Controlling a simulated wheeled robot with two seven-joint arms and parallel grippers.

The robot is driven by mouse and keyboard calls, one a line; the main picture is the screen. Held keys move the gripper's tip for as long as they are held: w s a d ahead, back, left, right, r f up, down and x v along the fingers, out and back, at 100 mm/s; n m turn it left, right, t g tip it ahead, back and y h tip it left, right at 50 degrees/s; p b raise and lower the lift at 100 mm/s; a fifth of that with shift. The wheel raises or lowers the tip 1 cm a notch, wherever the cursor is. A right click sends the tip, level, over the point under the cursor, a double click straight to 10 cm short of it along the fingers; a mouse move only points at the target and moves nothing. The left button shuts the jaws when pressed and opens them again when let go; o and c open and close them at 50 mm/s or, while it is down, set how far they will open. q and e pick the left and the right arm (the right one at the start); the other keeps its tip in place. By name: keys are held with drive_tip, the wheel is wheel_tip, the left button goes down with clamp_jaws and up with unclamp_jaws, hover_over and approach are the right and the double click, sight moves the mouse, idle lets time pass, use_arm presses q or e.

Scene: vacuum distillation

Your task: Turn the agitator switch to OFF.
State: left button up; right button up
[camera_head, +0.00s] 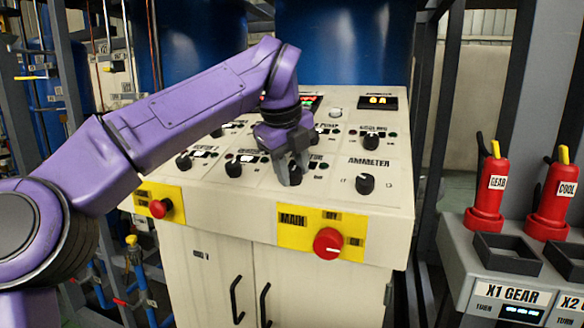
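My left gripper (291,171) reaches down to the sloped top of the beige control panel (330,192). Its dark fingers are at a knob position in the front row, beside a label (316,163) of which only the end, "TOR", shows. This is probably the agitator switch. The fingers and wrist cover most or all of its knob, so its setting cannot be read. Whether the fingers are apart or closed on the knob cannot be told. My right gripper is not in view.
The black ammeter knob (365,183) stands to the right, and more knobs (184,161) to the left. The red main switch (328,243) is on the front edge. Red gear (487,190) and cool (553,203) handles stand at far right.

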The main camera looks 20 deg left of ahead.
use_arm(q)
drive_tip(key=shift+o, duration=1.4)
drive_tip(key=p+v, duration=0.2)
drive_tip(key=v, duration=0.8)
drive_tip(key=shift+r+p, duration=0.25)
drive_tip(key=shift+p, duration=0.1)
